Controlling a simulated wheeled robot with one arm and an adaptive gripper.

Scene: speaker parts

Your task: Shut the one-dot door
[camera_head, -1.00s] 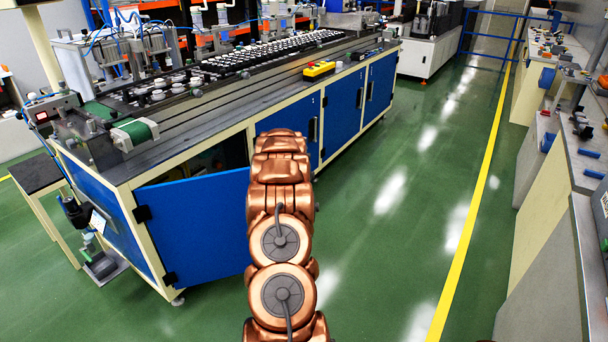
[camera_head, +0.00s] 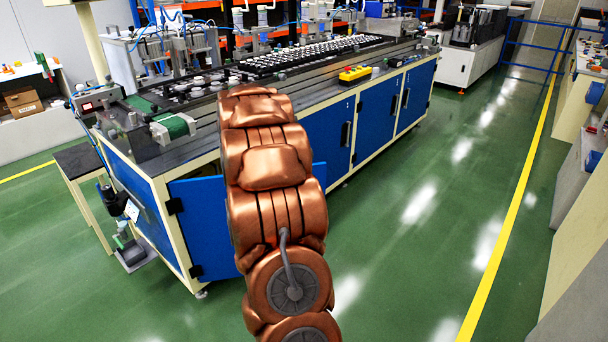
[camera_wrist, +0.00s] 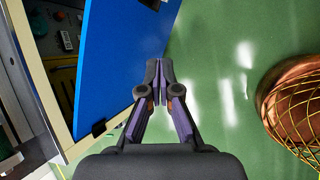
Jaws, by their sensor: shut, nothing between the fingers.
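The blue door (camera_head: 205,226) stands open at the near left end of the long machine bench, hinged on its left side. My arm covers much of it in the head view, and no dot mark can be made out. The wrist view shows the door (camera_wrist: 112,55) as a blue panel left of my gripper, with the open cabinet (camera_wrist: 55,50) behind it. My gripper (camera_wrist: 158,66) is shut and empty, its tips close to the door's right edge. I cannot tell whether they touch it. The gripper is hidden behind my arm in the head view.
Other blue doors (camera_head: 375,107) along the bench front are shut. A small dark side table (camera_head: 82,160) stands at the bench's left end. Green floor (camera_head: 400,240) is free to the right, up to a yellow line (camera_head: 512,215) and workbenches beyond.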

